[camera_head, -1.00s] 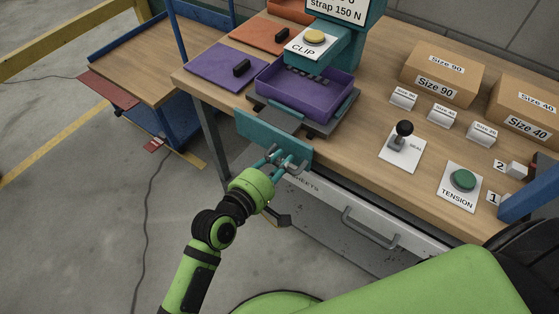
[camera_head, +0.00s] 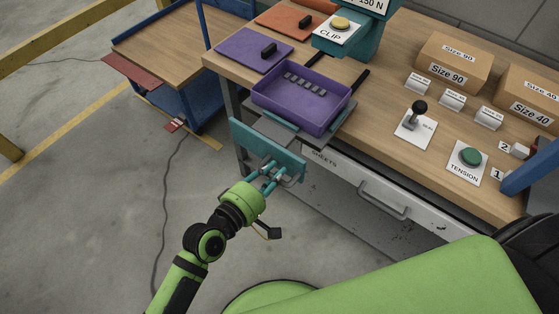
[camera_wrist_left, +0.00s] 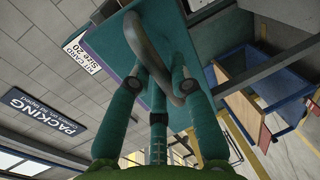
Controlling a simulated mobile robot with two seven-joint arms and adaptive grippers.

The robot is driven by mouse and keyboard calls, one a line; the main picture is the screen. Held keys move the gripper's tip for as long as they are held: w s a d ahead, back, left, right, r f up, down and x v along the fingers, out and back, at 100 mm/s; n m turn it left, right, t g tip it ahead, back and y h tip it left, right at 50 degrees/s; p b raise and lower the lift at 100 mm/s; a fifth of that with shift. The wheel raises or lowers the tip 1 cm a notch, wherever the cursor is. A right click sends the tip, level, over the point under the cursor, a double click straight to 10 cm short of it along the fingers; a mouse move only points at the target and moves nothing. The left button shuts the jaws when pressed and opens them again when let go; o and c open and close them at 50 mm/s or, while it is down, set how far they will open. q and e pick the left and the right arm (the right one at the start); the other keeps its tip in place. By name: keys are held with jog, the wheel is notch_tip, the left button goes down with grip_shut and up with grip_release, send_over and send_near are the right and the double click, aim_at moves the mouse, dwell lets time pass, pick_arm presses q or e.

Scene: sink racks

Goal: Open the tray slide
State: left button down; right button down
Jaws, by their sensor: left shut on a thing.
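The tray slide has a teal front plate (camera_head: 250,140) with a grey bar handle (camera_head: 292,179). It carries a purple tray (camera_head: 318,110) with several small dark pieces inside. The tray stands clear in front of the teal press (camera_head: 352,42), and dark rails (camera_head: 360,80) show behind it. The front plate is out past the table's front edge. My left gripper (camera_head: 276,170) is shut on the handle. In the left wrist view the curved handle (camera_wrist_left: 152,50) lies between the fingers, against the teal plate (camera_wrist_left: 118,40). My right gripper is not in view.
A white drawer (camera_head: 370,192) with its own handle sits under the tabletop, right of my left gripper. Left of the slide is open floor, with a blue cart (camera_head: 170,60) beyond.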

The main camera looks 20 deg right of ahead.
pick_arm(q)
jog(key=shift+s+a, duration=0.45)
jog(key=shift+a, duration=0.1)
jog(key=shift+s+a, duration=0.2)
jog(key=shift+a, duration=0.05)
jog(key=shift+s+a, duration=0.3)
jog(key=shift+a, duration=0.15)
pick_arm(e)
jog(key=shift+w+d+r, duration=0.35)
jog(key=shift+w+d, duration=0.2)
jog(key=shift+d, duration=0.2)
pick_arm(q)
jog(key=c, duration=1.1)
grip_release()
jog(key=v, duration=1.2)
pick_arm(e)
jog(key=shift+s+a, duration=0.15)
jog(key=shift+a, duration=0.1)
